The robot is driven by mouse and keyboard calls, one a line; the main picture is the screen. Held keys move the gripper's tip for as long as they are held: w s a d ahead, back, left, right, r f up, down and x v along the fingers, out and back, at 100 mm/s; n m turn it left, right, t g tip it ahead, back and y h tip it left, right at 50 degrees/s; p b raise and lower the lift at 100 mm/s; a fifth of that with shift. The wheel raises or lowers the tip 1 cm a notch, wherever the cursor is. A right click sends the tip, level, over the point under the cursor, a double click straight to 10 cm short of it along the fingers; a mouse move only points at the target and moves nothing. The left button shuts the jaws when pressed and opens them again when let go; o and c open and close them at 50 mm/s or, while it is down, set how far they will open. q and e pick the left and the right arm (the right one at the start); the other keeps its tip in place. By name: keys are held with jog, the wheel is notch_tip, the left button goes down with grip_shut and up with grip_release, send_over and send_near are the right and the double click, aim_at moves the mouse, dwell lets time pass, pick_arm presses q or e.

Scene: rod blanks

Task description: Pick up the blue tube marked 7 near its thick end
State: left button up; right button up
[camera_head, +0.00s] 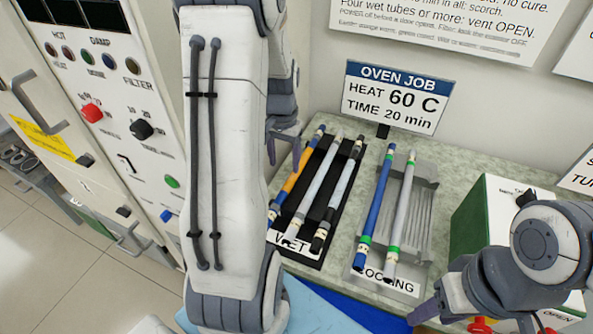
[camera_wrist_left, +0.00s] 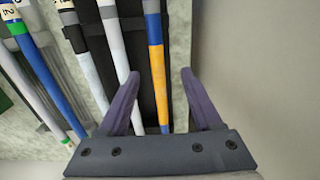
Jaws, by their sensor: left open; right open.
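A blue tube (camera_head: 377,205) with a green band and a pale label near its front end lies on the rack marked cooling (camera_head: 425,215). It also shows at the left of the left wrist view (camera_wrist_left: 42,80). A part-blue, part-orange tube (camera_head: 297,172) lies at the left of the tray marked wet. I cannot read a 7 on either. My left gripper (camera_head: 284,150) is open over the wet tray's far end; in the left wrist view its fingers (camera_wrist_left: 160,88) straddle the orange tube (camera_wrist_left: 156,60), apart from it. My right gripper (camera_head: 426,312) is at the lower right, empty.
A white tube (camera_head: 316,187) and a white-and-black tube (camera_head: 340,190) share the wet tray (camera_head: 307,250). A grey tube (camera_head: 402,205) lies beside the blue one. An oven (camera_head: 130,110) stands left, an oven job sign (camera_head: 397,96) behind, a green-and-white box (camera_head: 490,215) right.

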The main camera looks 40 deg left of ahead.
aim_at(287, 185)
pick_arm(q)
jog(key=f, duration=0.8)
jog(key=shift+d+f, duration=0.25)
jog(key=shift+f, duration=0.05)
grip_shut()
